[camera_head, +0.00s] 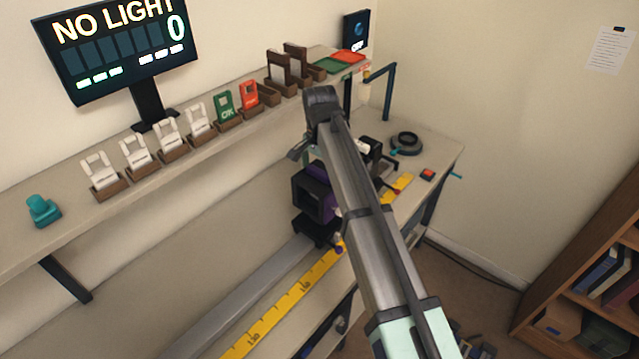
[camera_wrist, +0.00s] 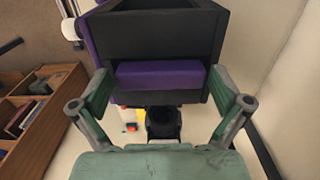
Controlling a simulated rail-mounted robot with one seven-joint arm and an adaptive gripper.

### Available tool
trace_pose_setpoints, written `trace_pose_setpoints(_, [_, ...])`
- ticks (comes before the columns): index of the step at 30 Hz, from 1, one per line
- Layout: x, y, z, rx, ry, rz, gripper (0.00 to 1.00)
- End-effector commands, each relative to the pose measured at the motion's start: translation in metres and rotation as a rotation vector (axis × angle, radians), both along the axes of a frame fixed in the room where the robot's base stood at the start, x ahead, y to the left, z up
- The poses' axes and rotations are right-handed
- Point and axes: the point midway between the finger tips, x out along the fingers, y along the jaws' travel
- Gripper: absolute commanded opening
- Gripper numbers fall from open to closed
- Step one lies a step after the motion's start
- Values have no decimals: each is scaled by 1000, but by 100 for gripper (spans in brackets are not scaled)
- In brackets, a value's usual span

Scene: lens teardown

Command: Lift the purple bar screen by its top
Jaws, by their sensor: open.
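The purple bar screen (camera_wrist: 160,75) shows in the wrist view as a purple bar set in a black box-shaped frame (camera_wrist: 160,35). My gripper (camera_wrist: 159,88) is open, with one green finger at each side of the purple bar. I cannot tell whether either finger touches it. In the head view the black frame with purple inside (camera_head: 313,190) stands on the bench rail, left of my arm. My arm hides its right side, and my fingertips cannot be made out there.
A yellow ruler (camera_head: 290,305) runs along the grey rail (camera_head: 240,300). A black ring (camera_head: 406,142) and a red button (camera_head: 427,174) lie at the bench's far right. Cards in wooden holders line the shelf (camera_head: 60,225), below a monitor (camera_head: 110,50) reading "NO LIGHT 0".

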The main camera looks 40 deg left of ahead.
Motion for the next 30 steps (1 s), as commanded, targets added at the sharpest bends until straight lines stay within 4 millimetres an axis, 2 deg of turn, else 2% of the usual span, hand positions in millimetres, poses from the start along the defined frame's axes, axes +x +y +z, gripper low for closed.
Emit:
trace_pose_setpoints(7, [0, 0, -3, 0, 0, 0, 100])
trace_pose_setpoints(8, [0, 0, -3, 0, 0, 0, 93])
trace_pose_setpoints(9, [0, 0, -3, 0, 0, 0, 79])
trace_pose_setpoints(13, [0, 0, -3, 0, 0, 0, 33])
trace_pose_setpoints(23, [0, 0, -2, 0, 0, 0, 32])
trace_pose_setpoints(30, [1, 1, 11, 0, 0, 0, 32])
